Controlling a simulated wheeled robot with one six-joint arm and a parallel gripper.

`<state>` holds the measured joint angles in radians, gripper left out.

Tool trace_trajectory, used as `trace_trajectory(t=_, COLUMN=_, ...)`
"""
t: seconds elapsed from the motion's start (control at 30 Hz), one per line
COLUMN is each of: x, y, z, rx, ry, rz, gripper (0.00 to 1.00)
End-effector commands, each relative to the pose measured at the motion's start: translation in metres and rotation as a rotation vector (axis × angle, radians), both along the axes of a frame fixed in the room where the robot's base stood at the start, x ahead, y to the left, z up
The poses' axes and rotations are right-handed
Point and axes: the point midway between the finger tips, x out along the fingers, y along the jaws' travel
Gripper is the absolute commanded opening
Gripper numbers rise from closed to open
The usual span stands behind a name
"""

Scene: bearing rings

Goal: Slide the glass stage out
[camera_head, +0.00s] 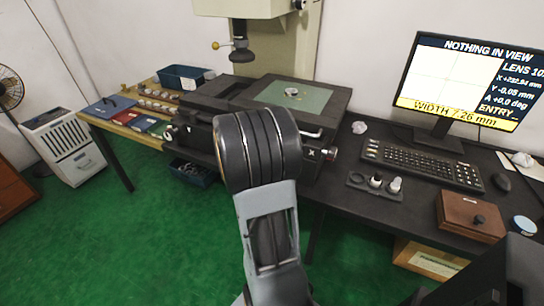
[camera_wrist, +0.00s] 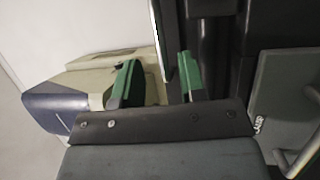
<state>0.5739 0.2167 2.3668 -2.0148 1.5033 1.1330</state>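The glass stage (camera_head: 310,98) is a grey-green plate set in the black top of the measuring machine, with a small metal ring (camera_head: 291,92) lying on it. A pale bar handle (camera_head: 311,134) shows on the machine's front, just right of my arm. In the wrist view my gripper (camera_wrist: 162,78) has its two green-padded fingers apart. A thin, pale upright edge stands beyond the gap; I cannot tell whether it lies between the fingers. A grey-green plate with a curved metal bar is at the right of that view. My arm hides the gripper in the head view.
The monitor (camera_head: 466,85) reads "NOTHING IN VIEW". A keyboard (camera_head: 422,164), a small holder with knobs (camera_head: 375,184) and a brown box (camera_head: 469,216) are on the right of the desk. A blue bin (camera_head: 182,77) and trays stand left. The lens (camera_head: 241,55) hangs above the machine.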

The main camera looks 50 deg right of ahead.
Motion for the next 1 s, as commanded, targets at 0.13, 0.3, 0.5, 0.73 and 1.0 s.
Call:
trace_trajectory(t=0.13, x=0.006, y=0.03, z=-0.005, rx=-0.001, ry=0.0, rz=0.006, gripper=0.38)
trace_trajectory(t=0.3, x=0.009, y=0.053, z=-0.01, rx=-0.001, ry=0.0, rz=0.003, gripper=0.38)
trace_trajectory(t=0.5, x=0.01, y=0.068, z=-0.012, rx=-0.001, ry=0.0, rz=0.0, gripper=0.38)
trace_trajectory(t=0.73, x=0.01, y=0.07, z=-0.012, rx=-0.001, ry=0.0, rz=-0.001, gripper=0.38)
trace_trajectory(t=1.0, x=0.01, y=0.07, z=-0.012, rx=-0.001, ry=0.0, rz=-0.001, gripper=0.38)
